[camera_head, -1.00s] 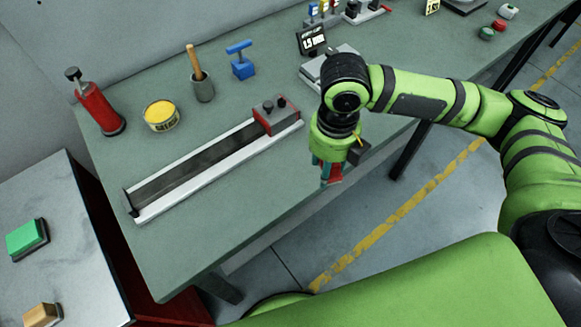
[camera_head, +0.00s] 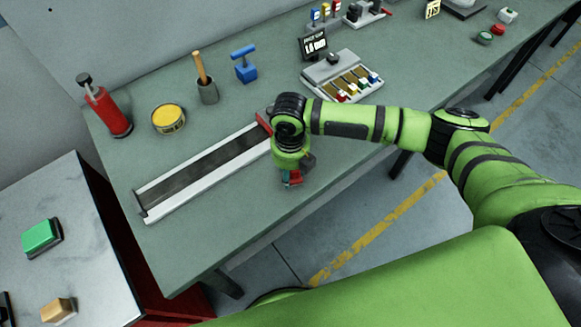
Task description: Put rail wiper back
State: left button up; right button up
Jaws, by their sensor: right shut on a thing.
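My right gripper (camera_head: 291,180) points down over the front part of the green bench, just right of the rail's red end. It is shut on a small red thing (camera_head: 295,176), mostly hidden by the gripper; teal shows beside it. I cannot tell from its shape whether this is the rail wiper. The long metal rail (camera_head: 205,170) with a dark channel lies slantwise on the bench. The red block (camera_head: 264,120) at its far end is partly covered by my right arm. My left gripper is not in view.
Along the back stand a red pump bottle (camera_head: 108,112), a yellow tin (camera_head: 168,118), a grey pot (camera_head: 208,92) with a wooden handle and a blue T-handled tool (camera_head: 244,66). A grey tray (camera_head: 318,77) with several coloured-handled items lies behind my right arm. The bench front is clear.

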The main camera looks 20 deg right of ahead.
jog(key=shift+f, duration=0.15)
jog(key=o, duration=1.2)
jog(key=shift+r, duration=0.5)
notch_tip(320, 180, up, 10)
jog(key=b, duration=0.3)
jog(key=shift+r, duration=0.7)
